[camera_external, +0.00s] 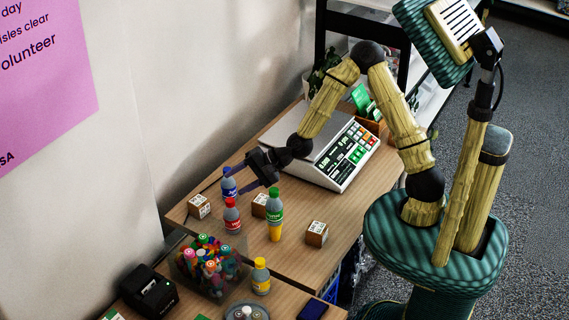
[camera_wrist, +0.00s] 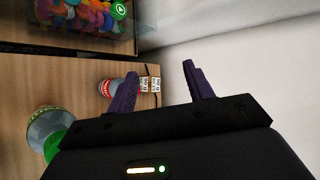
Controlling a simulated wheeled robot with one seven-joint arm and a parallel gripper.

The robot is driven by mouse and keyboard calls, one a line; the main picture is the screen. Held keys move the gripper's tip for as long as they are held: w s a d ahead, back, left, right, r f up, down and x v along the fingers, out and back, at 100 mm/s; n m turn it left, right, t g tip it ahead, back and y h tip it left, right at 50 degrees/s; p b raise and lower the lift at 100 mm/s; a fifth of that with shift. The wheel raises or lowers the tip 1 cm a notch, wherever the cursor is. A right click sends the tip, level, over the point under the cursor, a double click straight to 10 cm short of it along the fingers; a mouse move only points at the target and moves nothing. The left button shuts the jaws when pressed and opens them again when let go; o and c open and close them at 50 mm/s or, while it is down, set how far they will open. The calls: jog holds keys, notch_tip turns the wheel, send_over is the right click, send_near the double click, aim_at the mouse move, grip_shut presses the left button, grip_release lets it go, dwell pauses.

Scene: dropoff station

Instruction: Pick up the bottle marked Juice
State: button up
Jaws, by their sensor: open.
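Several small bottles stand on the wooden table: one with a blue cap (camera_external: 229,184), one with a red cap (camera_external: 232,216), one with a green cap (camera_external: 275,215) and one with a yellow cap (camera_external: 261,277). Their label words are too small to read surely, so I cannot tell which is marked Juice. My gripper (camera_external: 237,183) is open, close to the blue-capped bottle and partly overlapping it in the external view.
Small labelled boxes (camera_external: 316,234) stand among the bottles. A clear bin of colourful items (camera_external: 212,268) and a black device (camera_external: 149,291) are at the front left. A scale with a keypad (camera_external: 346,155) stands behind, beneath my arm. A wall borders the table's left side.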

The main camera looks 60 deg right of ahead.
jog(key=w+d+r+m+t+h+p, duration=0.1)
jog(key=w+d+r+m+t+h, duration=0.3)
jog(key=d+r+m, duration=0.55)
jog(key=w+d+r+m+t+h+p, duration=0.1)
jog(key=d+r+m+t+h+p, duration=0.25)
jog(key=m, duration=1.05)
jog(key=t+b, duration=0.2)
send_near(228, 184)
notch_tip(228, 184, up, 5)
jog(key=d, duration=0.2)
jog(key=shift+w+d+n+y, duration=0.1)
jog(key=shift+w+n+y, duration=0.25)
jog(key=shift+w, duration=0.1)
jog(key=w+p, duration=0.1)
jog(key=w, duration=0.5)
jog(key=shift+w+p, duration=0.35)
jog(key=shift+w, duration=0.05)
jog(key=shift+w, duration=0.1)
